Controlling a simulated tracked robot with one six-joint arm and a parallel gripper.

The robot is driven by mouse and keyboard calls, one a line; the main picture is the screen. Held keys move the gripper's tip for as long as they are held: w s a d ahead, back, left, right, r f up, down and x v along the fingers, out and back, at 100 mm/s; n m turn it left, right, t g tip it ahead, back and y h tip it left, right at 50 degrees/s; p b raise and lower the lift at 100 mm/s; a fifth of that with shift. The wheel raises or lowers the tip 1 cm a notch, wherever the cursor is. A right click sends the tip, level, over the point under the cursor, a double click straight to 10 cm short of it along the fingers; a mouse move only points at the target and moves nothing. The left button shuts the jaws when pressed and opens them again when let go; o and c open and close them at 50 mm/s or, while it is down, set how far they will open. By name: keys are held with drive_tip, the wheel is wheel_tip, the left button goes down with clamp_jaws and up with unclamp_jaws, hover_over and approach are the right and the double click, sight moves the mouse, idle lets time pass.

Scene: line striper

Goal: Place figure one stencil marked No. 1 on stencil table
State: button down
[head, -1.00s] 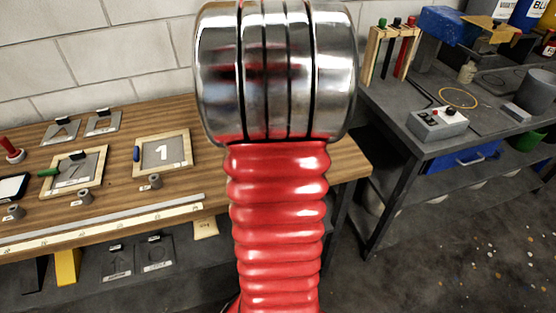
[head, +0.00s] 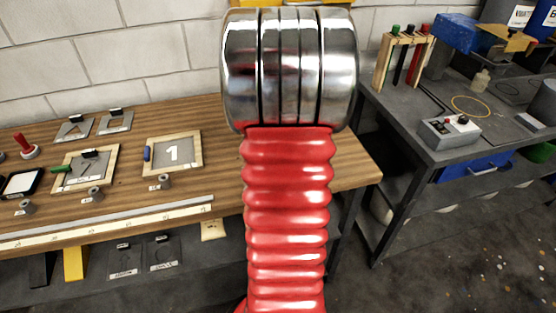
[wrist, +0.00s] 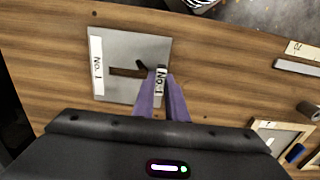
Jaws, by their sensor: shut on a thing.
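The figure one stencil (wrist: 125,48) is a flat grey plate in the wrist view, with a dark slot, a white "No. 1" label on its left side and a black grip with a "No. 1" tag on its right. My gripper (wrist: 160,82) has purple fingers shut on that grip. The plate is over the wooden table top (wrist: 55,35), with bare wood around it. I cannot tell whether it touches the wood. The table (head: 225,165) also shows in the head view, where my red arm blocks its right part and hides the gripper and stencil.
A framed panel with a white 1 (head: 173,153) lies on the table, left of my arm. Another frame (head: 86,168), small grey weights and a long pale ruler (head: 100,228) lie further left. A dark bench (head: 440,140) with a control box stands at the right.

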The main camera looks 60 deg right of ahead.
drive_tip(key=shift+f, duration=0.3)
drive_tip(key=shift+f, duration=0.1)
drive_tip(key=c, duration=1.8)
unclamp_jaws()
drive_tip(key=shift+o, duration=0.2)
wheel_tip(320, 180, up, 12)
